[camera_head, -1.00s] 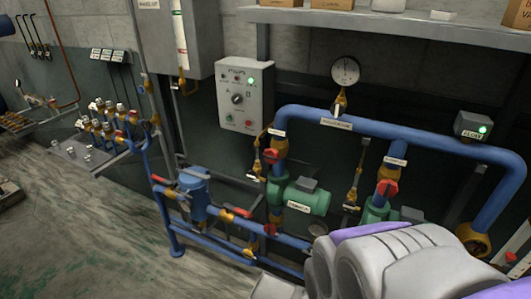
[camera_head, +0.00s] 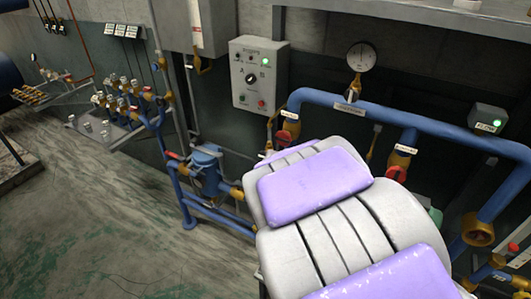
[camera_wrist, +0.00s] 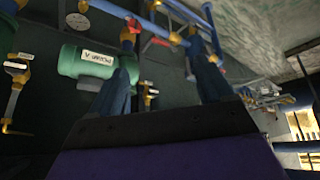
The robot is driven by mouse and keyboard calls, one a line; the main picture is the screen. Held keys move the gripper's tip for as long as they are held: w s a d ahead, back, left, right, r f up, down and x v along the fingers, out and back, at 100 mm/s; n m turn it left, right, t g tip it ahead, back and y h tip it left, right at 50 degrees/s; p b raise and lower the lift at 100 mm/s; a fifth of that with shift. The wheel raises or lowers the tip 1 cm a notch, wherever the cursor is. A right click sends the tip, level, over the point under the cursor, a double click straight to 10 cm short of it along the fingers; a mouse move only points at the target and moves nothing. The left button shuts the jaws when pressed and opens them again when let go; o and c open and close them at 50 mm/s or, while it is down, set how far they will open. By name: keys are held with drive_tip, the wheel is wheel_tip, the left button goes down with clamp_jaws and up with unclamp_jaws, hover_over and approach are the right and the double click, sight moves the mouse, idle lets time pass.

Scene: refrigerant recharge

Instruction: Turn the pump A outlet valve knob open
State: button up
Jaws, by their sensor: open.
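The pump A outlet valve's red knob (camera_head: 283,138) shows in the head view, on the left riser below a white tag, just above my arm. Its lower part is close to the arm's edge. The green pump A (camera_wrist: 88,62) shows in the wrist view, which looks upside down; in the head view my arm hides it. My gripper (camera_wrist: 160,52) is open in the wrist view, its two dark blue fingers apart with nothing between them. A red valve handle (camera_wrist: 130,33) shows beyond the left fingertip; I cannot tell which valve it is. The head view hides the fingers behind my arm.
A blue header pipe (camera_head: 420,127) runs above, with a gauge (camera_head: 361,57). A second red knob (camera_head: 397,173) is on the right riser. A control box (camera_head: 257,76) hangs behind. A blue filter housing (camera_head: 207,168) stands left. The floor at left is open.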

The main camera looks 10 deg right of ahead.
drive_tip(key=w+t+h+p, duration=0.2)
drive_tip(key=w+t+h, duration=0.15)
drive_tip(key=w, duration=0.75)
drive_tip(key=n+t+h+p, duration=0.25)
drive_tip(key=t+h, duration=0.25)
drive_tip(key=h, duration=0.3)
approach(282, 140)
drive_tip(key=shift+n+y, duration=0.25)
drive_tip(key=b+x, duration=0.5)
drive_tip(key=x, duration=0.3)
drive_tip(key=shift+d+r, duration=0.15)
drive_tip(key=shift+d, duration=0.05)
drive_tip(key=shift+w, duration=0.1)
drive_tip(key=shift+c, duration=0.5)
drive_tip(key=c, duration=1)
drive_tip(key=shift+o, duration=0.2)
